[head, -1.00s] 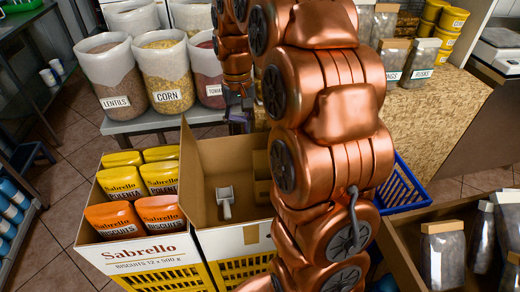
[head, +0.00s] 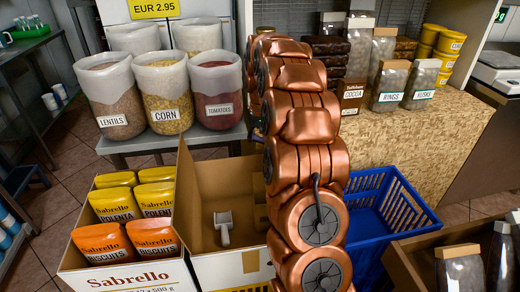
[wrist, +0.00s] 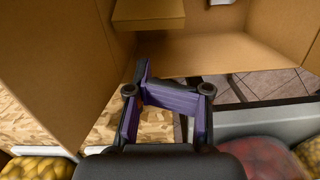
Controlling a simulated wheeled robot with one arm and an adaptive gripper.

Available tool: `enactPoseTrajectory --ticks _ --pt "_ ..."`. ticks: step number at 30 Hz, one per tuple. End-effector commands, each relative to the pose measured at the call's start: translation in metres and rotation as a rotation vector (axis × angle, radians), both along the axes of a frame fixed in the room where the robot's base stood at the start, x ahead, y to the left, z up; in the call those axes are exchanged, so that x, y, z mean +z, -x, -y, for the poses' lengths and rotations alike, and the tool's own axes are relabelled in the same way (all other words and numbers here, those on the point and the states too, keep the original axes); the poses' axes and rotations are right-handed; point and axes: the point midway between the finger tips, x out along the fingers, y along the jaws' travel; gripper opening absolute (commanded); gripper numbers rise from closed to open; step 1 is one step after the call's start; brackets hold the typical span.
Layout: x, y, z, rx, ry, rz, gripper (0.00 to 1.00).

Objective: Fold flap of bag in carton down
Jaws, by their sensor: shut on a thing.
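An open brown carton (head: 188,212) stands in the middle of the head view, with a tall cardboard panel upright on its left side. It has a light scoop (head: 223,225) inside. No bag is visible in it; my arm hides its right part. Cardboard walls (wrist: 55,60) of a carton fill the top of the wrist view. In the head view my arm hides the gripper.
A Sabrello carton (head: 130,278) with yellow and orange bags stands at left. Sacks of lentils (head: 115,100), corn and tomatoes stand on a table behind. A blue basket (head: 370,225) is right of my arm. Another carton (head: 405,265) with grey bags is at lower right.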

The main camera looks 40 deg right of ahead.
Motion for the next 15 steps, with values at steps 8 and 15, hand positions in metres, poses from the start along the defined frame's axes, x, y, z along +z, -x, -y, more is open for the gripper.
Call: enactPoseTrajectory --ticks 8,15 --pt "-0.047 0.005 -0.002 0.0 -0.002 -0.003 0.0" --pt "-0.073 0.005 -0.003 0.0 0.0 0.0 0.0"
